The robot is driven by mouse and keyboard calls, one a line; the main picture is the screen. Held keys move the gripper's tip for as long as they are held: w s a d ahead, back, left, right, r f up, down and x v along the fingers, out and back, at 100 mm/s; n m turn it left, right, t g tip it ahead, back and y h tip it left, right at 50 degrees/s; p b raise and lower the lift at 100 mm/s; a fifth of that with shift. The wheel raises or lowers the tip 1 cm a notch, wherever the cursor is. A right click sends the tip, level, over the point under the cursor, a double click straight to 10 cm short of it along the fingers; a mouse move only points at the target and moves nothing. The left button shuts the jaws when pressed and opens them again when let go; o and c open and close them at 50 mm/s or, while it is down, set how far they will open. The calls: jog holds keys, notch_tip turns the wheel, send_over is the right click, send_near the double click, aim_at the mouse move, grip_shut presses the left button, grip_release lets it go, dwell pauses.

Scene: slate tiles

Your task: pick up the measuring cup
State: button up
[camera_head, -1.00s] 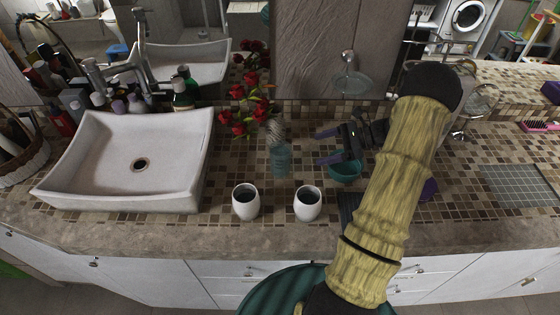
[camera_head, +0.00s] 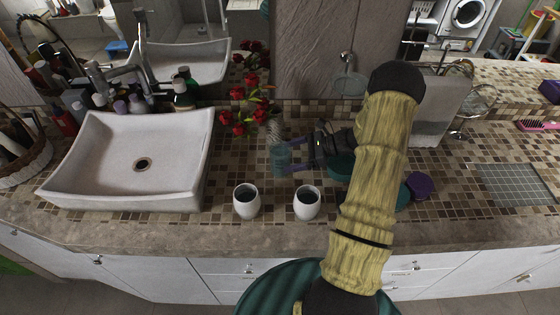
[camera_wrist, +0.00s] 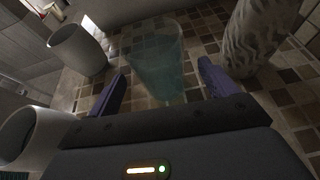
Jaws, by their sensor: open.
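The measuring cup (camera_head: 279,160) appears to be the clear teal vessel standing upright on the tiled counter, right of the sink. In the wrist view the see-through cup (camera_wrist: 154,62) is ahead of my gripper, centred between the finger lines. My gripper (camera_head: 290,159) is open at the cup's right side, fingers pointing left. In the wrist view my gripper (camera_wrist: 162,71) has its two purple fingertips spread on either side of the cup's near part. I cannot tell whether either finger touches it.
Two white cups (camera_head: 246,203) (camera_head: 307,204) stand in front, near the counter edge. A patterned vase (camera_wrist: 256,38) with red roses (camera_head: 245,118) stands close behind the measuring cup. A teal bowl (camera_head: 341,168) and a purple item (camera_head: 419,186) are partly behind my arm.

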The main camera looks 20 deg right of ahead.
aim_at(279, 159)
jog(key=p+x, duration=0.1)
jog(key=x, duration=0.4)
jog(key=shift+s+d+f+p, duration=0.1)
jog(key=shift+s+f+p, duration=0.05)
jog(key=shift+f+p, duration=0.2)
jog(key=c, duration=1.3)
jog(key=shift+r, duration=0.1)
notch_tip(279, 159, up, 10)
jog(key=b, duration=0.2)
